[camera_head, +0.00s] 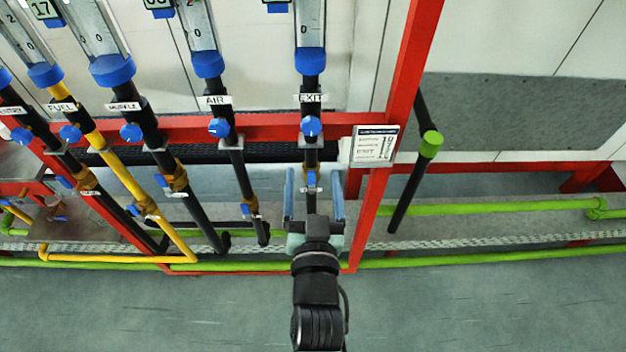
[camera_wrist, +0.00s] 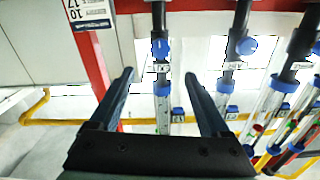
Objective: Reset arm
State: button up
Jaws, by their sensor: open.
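My gripper (camera_head: 314,192) is in the middle of the head view, in front of the lower part of the EXIT pipe (camera_head: 311,160). Its two blue-grey fingers are apart, with the pipe visible between them and nothing held. In the wrist view my gripper (camera_wrist: 158,80) also shows open, its dark fingers reaching away. A pipe with a blue valve knob (camera_wrist: 160,47) and a clear tube shows between and beyond the fingers. In the head view the EXIT pipe's blue knob (camera_head: 311,126) is above the fingertips. I cannot tell whether the fingers touch the pipe.
Several labelled pipes with blue knobs, including AIR (camera_head: 217,127) and a yellow FUEL pipe (camera_head: 120,170), stand left of my gripper. A red frame post (camera_head: 408,70) with a sign (camera_head: 374,146) is close on the right. Green pipes (camera_head: 480,208) run low at right. The foreground floor (camera_head: 480,310) is clear.

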dwell(0.3)
jog(key=w+a+r+n+t, duration=0.1)
jog(key=w+r+t, duration=0.1)
jog(key=r, duration=1)
jog(key=w+r+t, duration=0.1)
jog(key=r+t, duration=0.1)
jog(key=r, duration=1.1)
jog(key=s+r+t, duration=0.1)
jog(key=s+r, duration=0.3)
jog(key=r, duration=0.4)
jog(key=s+r+t+b, duration=0.1)
jog(key=s+r+t, duration=0.1)
jog(key=s+r, duration=0.2)
jog(key=s+r+t, duration=0.2)
jog(key=s+r, duration=0.2)
jog(key=r, duration=0.7)
jog(key=shift+s+r+n+b, duration=0.3)
jog(key=shift+s+r+b, duration=0.05)
jog(key=shift+d, duration=0.1)
jog(key=shift+f, duration=0.1)
